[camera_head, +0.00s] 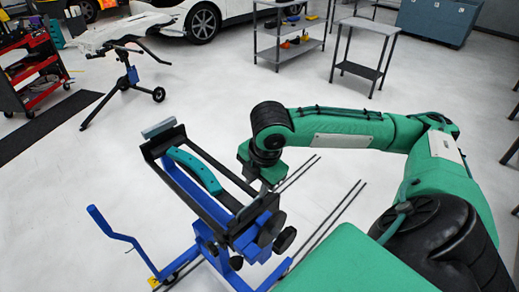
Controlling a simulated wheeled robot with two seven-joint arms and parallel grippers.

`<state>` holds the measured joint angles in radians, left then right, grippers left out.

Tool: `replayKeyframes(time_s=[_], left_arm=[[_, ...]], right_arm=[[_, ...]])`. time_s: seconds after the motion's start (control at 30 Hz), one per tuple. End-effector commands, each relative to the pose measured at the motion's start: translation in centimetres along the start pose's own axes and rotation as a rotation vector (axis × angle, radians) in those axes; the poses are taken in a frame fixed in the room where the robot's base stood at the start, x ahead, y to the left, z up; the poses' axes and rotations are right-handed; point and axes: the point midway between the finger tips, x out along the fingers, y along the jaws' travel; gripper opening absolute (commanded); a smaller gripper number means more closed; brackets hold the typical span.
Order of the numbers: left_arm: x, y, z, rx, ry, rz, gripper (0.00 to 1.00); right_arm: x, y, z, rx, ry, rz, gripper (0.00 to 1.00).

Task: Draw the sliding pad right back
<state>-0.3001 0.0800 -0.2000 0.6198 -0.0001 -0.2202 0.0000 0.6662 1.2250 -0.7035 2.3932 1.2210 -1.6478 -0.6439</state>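A blue stand (206,243) with a long black frame (226,174) on top is in front of me. A teal curved piece (196,170) lies lengthwise inside the frame. A small grey pad (158,128) sits at the frame's far left end; I cannot tell which of these is the sliding pad. My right gripper (258,182) hangs pointing down at the right side of the frame, near its near end. Its fingers are mostly hidden or too dark to read, and I cannot tell if it touches the frame. My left gripper is out of view.
Black knobs (284,239) stick out at the stand's near right. A blue crank-shaped bar (114,230) reaches out left. Dark rails (325,222) lie on the floor at right. A second stand (128,77), a red tool cart (34,74) and shelves stand farther back. White floor between is clear.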

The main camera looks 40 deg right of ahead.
Motion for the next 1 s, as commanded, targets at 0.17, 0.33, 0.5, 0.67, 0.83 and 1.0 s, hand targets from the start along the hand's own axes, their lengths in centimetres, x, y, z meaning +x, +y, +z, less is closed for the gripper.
replayKeyframes(time_s=[0.17, 0.33, 0.5, 0.67, 0.83, 1.0], left_arm=[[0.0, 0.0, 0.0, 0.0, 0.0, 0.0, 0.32], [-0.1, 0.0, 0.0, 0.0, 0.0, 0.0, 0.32], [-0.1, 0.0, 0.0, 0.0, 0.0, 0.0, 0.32], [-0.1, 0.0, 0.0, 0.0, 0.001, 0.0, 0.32], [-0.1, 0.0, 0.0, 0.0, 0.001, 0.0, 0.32], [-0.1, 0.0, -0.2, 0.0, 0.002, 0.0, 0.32]], right_arm=[[-3.1, 0.0, 0.0, 0.0, 0.0, 0.004, 0.33], [-4.3, -0.1, 0.0, 0.0, 0.001, 0.0, 0.33], [-4.4, -0.1, 0.0, 0.0, 0.0, -0.001, 0.33], [-4.4, -0.1, 0.0, 0.0, 0.0, -0.001, 0.33], [-4.4, -0.1, 0.0, 0.0, 0.0, 0.0, 0.33], [-4.4, -0.1, 0.0, 0.0, 0.0, 0.0, 0.33]])
